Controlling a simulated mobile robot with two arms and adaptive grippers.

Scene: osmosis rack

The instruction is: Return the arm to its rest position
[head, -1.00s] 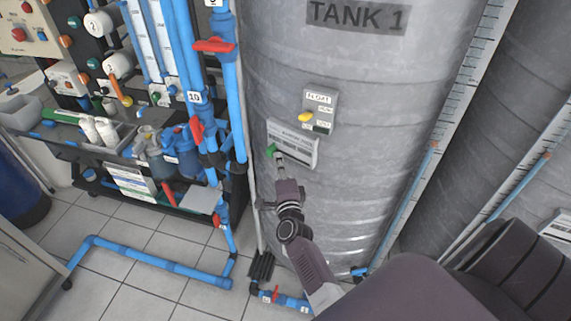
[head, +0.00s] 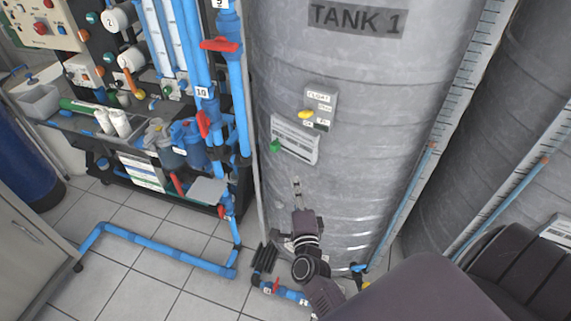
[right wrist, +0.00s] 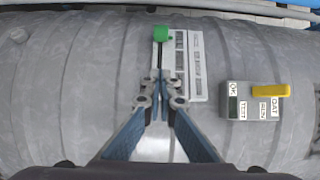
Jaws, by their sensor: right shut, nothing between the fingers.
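My right gripper (head: 296,183) is in front of the lower wall of Tank 1 (head: 355,70) in the head view. Its fingers are together and empty, just below a white label panel (head: 296,142) with a green knob (head: 275,146). In the right wrist view the closed fingers (right wrist: 161,72) point towards the green knob (right wrist: 160,34) and the panel (right wrist: 197,65). Whether the fingers touch the tank cannot be told. My left gripper is not in view.
A float box with a yellow lever (head: 306,114) is on the tank above the panel. To the left stands a rack of blue pipes with red valve handles (head: 219,45). A blue pipe (head: 160,260) runs along the tiled floor. A second tank (head: 480,110) stands at right.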

